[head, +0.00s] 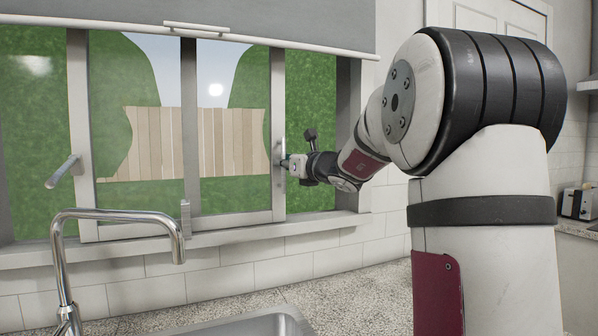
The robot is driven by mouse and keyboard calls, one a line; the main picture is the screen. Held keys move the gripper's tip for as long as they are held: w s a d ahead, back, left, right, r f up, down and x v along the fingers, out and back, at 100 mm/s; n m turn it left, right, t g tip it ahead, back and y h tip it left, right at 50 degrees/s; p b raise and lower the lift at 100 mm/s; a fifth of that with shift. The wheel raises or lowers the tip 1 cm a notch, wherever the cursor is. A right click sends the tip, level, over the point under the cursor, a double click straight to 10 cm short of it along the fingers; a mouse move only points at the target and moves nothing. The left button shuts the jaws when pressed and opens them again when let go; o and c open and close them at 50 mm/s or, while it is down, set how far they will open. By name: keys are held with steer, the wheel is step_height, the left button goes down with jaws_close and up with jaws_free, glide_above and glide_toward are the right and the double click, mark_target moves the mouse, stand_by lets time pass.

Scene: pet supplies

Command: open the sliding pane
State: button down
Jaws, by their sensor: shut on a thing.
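The window has a sliding pane (277,100) with a grey frame, standing upright behind the counter. A small upright handle (282,150) sits on its right stile. My gripper (286,162) is at this handle and shut on it; the arm reaches in from the right. The fingertips are small in the head view and partly merge with the handle. To the right of the stile, a gap shows greenery up to the fixed window frame (347,130). Another grey handle (62,171) is on the left part of the window.
A roller blind (280,22) with a pull bar hangs across the window top. A curved tap (120,216) and a sink (270,322) are in front at lower left. The window sill (300,226) runs below the pane. A toaster (577,203) stands far right.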

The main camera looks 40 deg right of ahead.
steer(key=shift+w+a, duration=0.1)
steer(key=shift+a, duration=0.4)
steer(key=c, duration=1.9)
jaws_free()
steer(key=s, duration=1.2)
steer(key=shift+a, duration=0.2)
steer(key=shift+a, duration=0.1)
